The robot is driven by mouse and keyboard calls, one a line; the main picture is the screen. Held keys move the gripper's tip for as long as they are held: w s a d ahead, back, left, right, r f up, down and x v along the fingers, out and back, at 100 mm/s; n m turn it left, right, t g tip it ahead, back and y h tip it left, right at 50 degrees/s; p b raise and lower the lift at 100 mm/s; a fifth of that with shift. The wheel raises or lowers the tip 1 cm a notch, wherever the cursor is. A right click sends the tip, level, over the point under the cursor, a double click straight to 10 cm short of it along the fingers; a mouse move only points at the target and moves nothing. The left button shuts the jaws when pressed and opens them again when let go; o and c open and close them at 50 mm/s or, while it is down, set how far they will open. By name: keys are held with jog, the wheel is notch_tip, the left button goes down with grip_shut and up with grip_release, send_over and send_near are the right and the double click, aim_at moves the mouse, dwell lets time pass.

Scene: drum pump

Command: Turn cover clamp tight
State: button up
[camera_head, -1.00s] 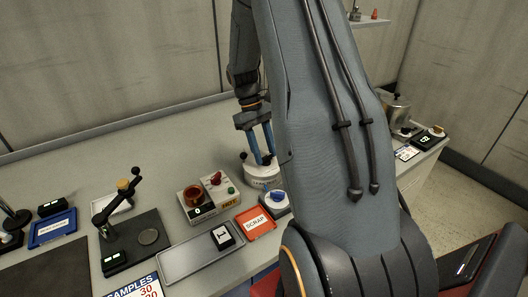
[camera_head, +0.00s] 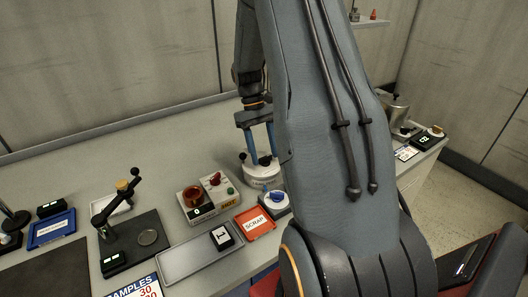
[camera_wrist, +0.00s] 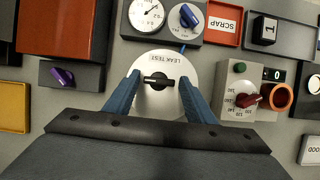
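The leak-test pot is white and round, with "LEAK TEST" on its lid (camera_wrist: 180,62). It stands on the bench in the head view (camera_head: 262,177). The cover clamp, a black bar-shaped knob (camera_wrist: 158,81), sits at the lid's middle and lies roughly crosswise in the wrist view. My gripper (camera_wrist: 159,85) is open, its two blue fingers apart at left and right of the knob, with visible gaps to it. It also shows in the head view (camera_head: 263,160), pointing down over the lid. Whether the fingertips are at knob height cannot be told.
A pressure gauge (camera_wrist: 150,14) and blue knob (camera_wrist: 189,15) sit just beyond the pot. A heater box with a red knob (camera_wrist: 246,100) is close on the right. A purple-knobbed block (camera_wrist: 64,77) is on the left. A SCRAP tray (camera_head: 254,223) lies nearby.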

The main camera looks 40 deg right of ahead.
jog(key=shift+o, duration=0.5)
jog(key=shift+w+r, duration=0.15)
jog(key=shift+r, duration=0.1)
jog(key=b+v, duration=0.2)
jog(key=v, duration=0.5)
jog(key=shift+r, duration=0.15)
jog(key=s+a+f+t, duration=0.1)
jog(key=s+a+t, duration=0.1)
jog(key=s+a, duration=0.2)
jog(key=s+a+f+t, duration=0.1)
jog(key=s+a, duration=0.4)
jog(key=a, duration=0.6)
jog(key=s+a+f+t+b, duration=0.1)
jog(key=s+a+t, duration=0.2)
jog(key=a, duration=0.4)
jog(key=shift+s+a+f+n, duration=0.2)
jog(key=shift+s+a+n, duration=0.2)
jog(key=shift+s, duration=0.5)
